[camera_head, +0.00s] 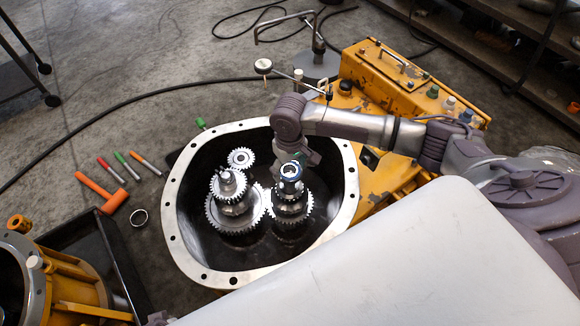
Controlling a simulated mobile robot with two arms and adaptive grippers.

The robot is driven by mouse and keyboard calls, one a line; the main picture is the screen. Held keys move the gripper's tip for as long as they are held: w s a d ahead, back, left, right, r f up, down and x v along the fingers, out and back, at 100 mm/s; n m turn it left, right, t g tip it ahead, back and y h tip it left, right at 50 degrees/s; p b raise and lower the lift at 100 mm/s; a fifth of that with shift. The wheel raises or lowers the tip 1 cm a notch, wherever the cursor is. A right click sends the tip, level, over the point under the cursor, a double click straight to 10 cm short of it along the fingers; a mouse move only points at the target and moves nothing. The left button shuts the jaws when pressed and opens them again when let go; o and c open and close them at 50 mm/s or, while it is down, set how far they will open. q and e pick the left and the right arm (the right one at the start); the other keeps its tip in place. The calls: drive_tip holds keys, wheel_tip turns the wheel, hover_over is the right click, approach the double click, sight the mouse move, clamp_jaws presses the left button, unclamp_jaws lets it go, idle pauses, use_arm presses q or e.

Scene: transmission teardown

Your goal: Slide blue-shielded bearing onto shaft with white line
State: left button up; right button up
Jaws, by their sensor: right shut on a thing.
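The blue-shielded bearing (291,170) is a small dark ring with blue on it, at the top of the right-hand gear shaft (289,193) inside the open housing (176,232). My right gripper (296,162) points down from above and is shut on the bearing. The gripper partly hides the bearing, so I cannot tell how far it sits around the shaft. A second shaft (228,183) with gears stands to the left. I cannot make out a white line on either shaft. My left gripper is not visible.
A small gear (241,158) sits at the back of the housing. An orange hammer (103,195), several markers (128,165) and a loose metal ring (139,217) lie on the floor to the left. A yellow machine part (385,80) and a dial-gauge stand (318,68) are behind.

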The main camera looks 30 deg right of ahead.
sight(290, 175)
drive_tip(key=shift+f, duration=0.1)
drive_tip(key=shift+f, duration=1.9)
drive_tip(key=shift+f+b, duration=0.35)
drive_tip(key=shift+f, duration=0.65)
drive_tip(key=o, duration=1.4)
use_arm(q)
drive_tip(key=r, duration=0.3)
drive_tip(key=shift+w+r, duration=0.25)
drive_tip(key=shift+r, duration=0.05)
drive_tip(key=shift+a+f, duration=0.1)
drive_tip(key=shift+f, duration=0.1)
